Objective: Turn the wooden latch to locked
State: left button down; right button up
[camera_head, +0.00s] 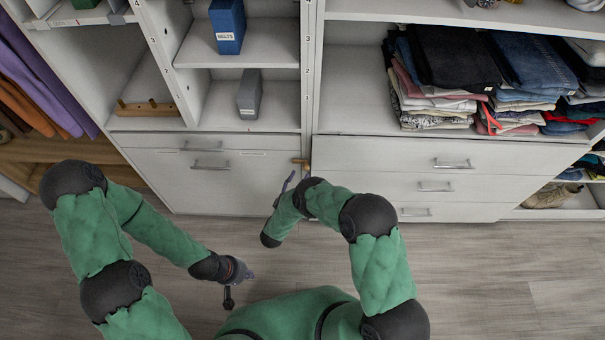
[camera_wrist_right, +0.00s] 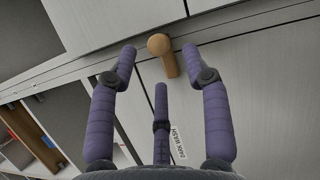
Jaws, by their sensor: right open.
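The small wooden latch (camera_head: 301,162) sits at the top right corner of the lower cabinet door (camera_head: 222,182), by the seam with the drawers. In the right wrist view the latch (camera_wrist_right: 169,62) shows a round knob end and a short bar. My right gripper (camera_head: 295,178) is open just in front of the latch. In the wrist view, its purple fingers (camera_wrist_right: 156,62) are spread, with the latch between the outer two fingertips; no clear contact shows. My left gripper (camera_head: 240,278) hangs low over the floor, away from the latch; its finger opening is unclear.
Drawers with metal handles (camera_head: 436,187) stand right of the latch. Above are cubbies with a blue box (camera_head: 228,25) and a grey box (camera_head: 249,95). Folded clothes (camera_head: 450,75) fill the right shelf. Hanging clothes (camera_head: 38,85) are at far left. The wooden floor (camera_head: 480,285) is clear.

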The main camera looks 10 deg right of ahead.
jog(key=v, duration=0.8)
dwell(0.4)
jog(key=w+d+f+m+g+y+p, duration=0.1)
jog(key=w+f+m+g+y+p, duration=0.2)
jog(key=m+y, duration=0.3)
jog(key=s+r+m+g+y+p, duration=0.1)
jog(key=s+r+m+g+y, duration=0.2)
jog(key=s, duration=0.5)
jog(key=s+r+m+g+y+p, duration=0.2)
jog(key=s+r+m+g+y, duration=0.1)
jog(key=s, duration=0.5)
jog(key=s+r+m+g+y+p, duration=0.1)
jog(key=s+r+m+g+y, duration=0.2)
jog(key=s, duration=0.6)
jog(key=shift+g+y, duration=0.3)
jog(key=shift+g, duration=0.9)
jog(key=shift+a+r, duration=0.1)
jog(key=shift+a, duration=0.05)
